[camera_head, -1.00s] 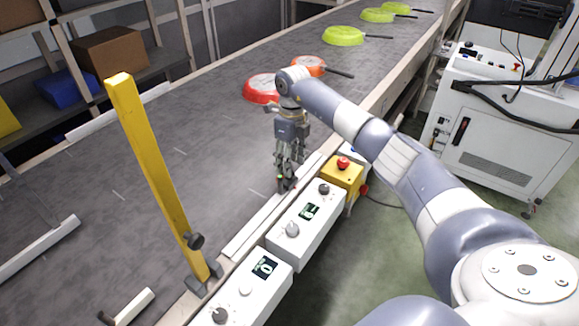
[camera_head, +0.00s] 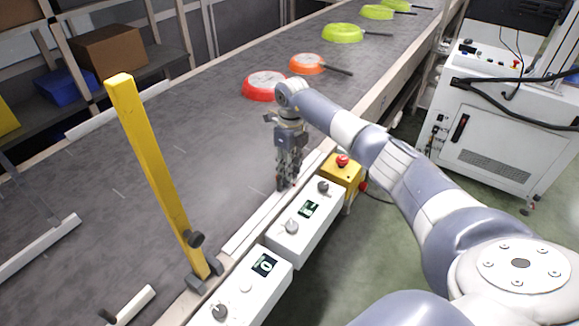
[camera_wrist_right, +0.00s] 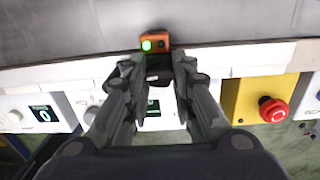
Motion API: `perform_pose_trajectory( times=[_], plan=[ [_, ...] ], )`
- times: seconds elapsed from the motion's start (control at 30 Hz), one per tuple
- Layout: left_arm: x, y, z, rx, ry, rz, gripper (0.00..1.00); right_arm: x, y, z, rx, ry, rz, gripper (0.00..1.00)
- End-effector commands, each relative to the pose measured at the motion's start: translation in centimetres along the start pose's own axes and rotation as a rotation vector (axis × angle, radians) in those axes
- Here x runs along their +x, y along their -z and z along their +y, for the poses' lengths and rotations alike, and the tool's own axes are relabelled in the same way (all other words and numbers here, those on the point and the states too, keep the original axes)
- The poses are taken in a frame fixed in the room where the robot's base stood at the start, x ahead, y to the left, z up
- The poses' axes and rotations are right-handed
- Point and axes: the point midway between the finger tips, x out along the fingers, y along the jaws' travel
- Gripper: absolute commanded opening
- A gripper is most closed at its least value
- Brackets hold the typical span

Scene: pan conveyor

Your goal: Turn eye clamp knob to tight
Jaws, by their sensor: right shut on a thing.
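The photo eye (camera_wrist_right: 155,42) is a small orange block with a lit green lamp, at the conveyor's near edge in the right wrist view. Its dark clamp knob (camera_wrist_right: 160,76) sits just below it, between my fingertips. My right gripper (camera_wrist_right: 159,68) is shut on this knob, with one finger on each side. In the head view my right gripper (camera_head: 287,184) points down at the belt's edge, and its fingers hide most of the eye and the knob. The knob's marking cannot be read. My left gripper is not in view.
White control boxes (camera_head: 306,222) with knobs and displays line the near rail. A yellow emergency-stop box (camera_head: 343,172) stands close to my right gripper. A yellow post (camera_head: 152,160) rises at left. Red (camera_head: 262,87), orange and green pans lie farther up the belt (camera_head: 200,140).

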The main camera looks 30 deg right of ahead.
Motion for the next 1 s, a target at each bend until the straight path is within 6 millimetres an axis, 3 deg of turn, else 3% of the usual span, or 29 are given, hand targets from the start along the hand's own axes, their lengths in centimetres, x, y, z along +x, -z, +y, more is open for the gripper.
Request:
perform_pose_trajectory(
  times=[0.37,1.0],
  plan=[
    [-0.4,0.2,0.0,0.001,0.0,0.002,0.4,-0.1,0.1,-0.1,0.137,0.001,-0.004,0.0],
    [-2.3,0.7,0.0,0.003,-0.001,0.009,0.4,-0.2,0.1,0.0,0.724,0.001,-0.029,0.0]
  ],
)
